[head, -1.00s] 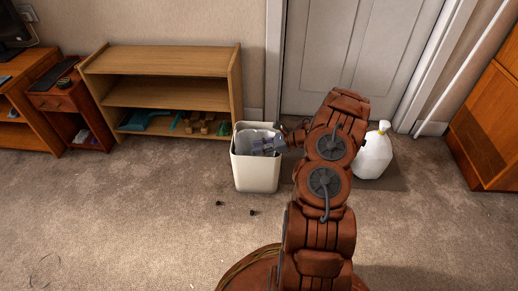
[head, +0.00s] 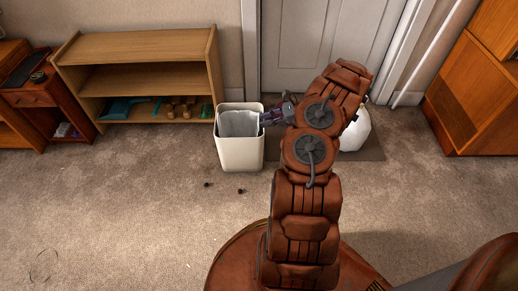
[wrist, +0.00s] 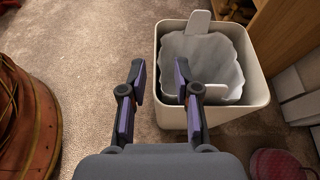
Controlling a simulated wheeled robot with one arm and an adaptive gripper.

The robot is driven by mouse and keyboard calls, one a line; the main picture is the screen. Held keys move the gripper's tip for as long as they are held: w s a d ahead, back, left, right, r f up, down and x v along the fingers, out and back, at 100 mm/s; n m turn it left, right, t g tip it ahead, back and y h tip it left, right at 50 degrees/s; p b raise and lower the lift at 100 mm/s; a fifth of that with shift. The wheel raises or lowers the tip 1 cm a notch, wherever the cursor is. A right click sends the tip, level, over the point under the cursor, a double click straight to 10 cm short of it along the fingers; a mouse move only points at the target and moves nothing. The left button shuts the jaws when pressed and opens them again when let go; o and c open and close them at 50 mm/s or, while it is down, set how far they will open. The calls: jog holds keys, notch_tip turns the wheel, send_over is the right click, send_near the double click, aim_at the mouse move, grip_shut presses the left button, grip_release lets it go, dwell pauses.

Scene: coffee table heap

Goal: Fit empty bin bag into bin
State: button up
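The bin (head: 240,154) is a cream, open-topped box standing upright on the carpet left of my arm; it also fills the upper right of the wrist view (wrist: 211,115). The bin bag (head: 236,123) is pale grey and lies inside the bin's mouth. In the wrist view the bag (wrist: 205,60) looks spread out with a wavy edge inside the rim, and a flap of it rises at the far rim. My gripper (wrist: 160,75) is open, with nothing between its fingers. It is by the bin's right rim in the head view (head: 270,116); whether it touches is unclear.
A wooden shelf (head: 140,78) stands behind left of the bin. A white bottle (head: 356,134) on a dark mat (head: 371,149) is partly hidden by my arm. Two small dark bits (head: 240,191) lie before the bin. The carpet at front left is mostly clear.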

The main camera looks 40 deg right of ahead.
jog(key=a+r+n+g+y, duration=0.1)
jog(key=a+r+n+g, duration=0.35)
jog(key=a+r, duration=0.5)
jog(key=a+r+n+g+y, duration=0.1)
jog(key=a+r+n+g, duration=0.35)
jog(key=a, duration=0.85)
jog(key=s+a+r+n+g+h, duration=0.2)
jog(key=s+a+r+n+h, duration=0.2)
jog(key=s+a+r+n, duration=0.55)
jog(key=s+a+r+n+g+h, duration=0.1)
jog(key=s+n+h, duration=0.6)
jog(key=s, duration=1.6)
jog(key=shift+s+a+r+h, duration=0.15)
jog(key=shift+s+a+h, duration=0.2)
jog(key=shift+h, duration=0.25)
jog(key=shift+r, duration=0.15)
